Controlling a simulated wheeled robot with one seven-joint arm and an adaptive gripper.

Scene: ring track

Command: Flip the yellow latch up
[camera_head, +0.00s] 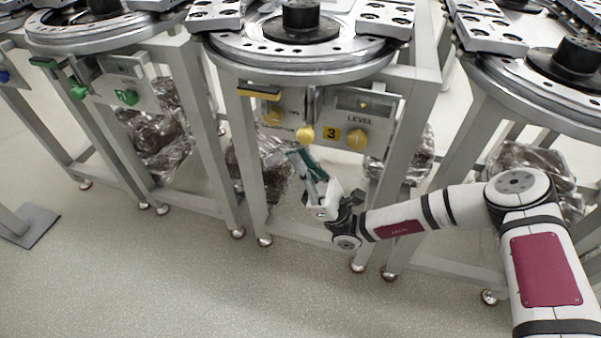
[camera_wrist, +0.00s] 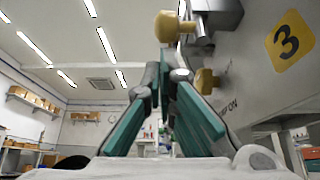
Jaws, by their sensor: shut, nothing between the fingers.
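Station 3's grey panel has several yellow parts; which one is the latch is not fully clear. A round yellow knob (camera_head: 305,133) hangs below a metal piece at the panel's middle and looks like the latch. In the wrist view, a yellow knob (camera_wrist: 167,27) on a metal bracket shows above the fingertips, seemingly the same one. A second yellow knob (camera_wrist: 206,81) sits lower, right of the fingers. My gripper (camera_head: 300,153) points up just below the hanging knob, its green fingers shut and empty. The fingertips (camera_wrist: 165,65) look close to the knob; contact cannot be told.
Frame legs stand either side, with plastic-wrapped bundles (camera_head: 262,165) behind. The floor in front (camera_head: 190,290) is clear.

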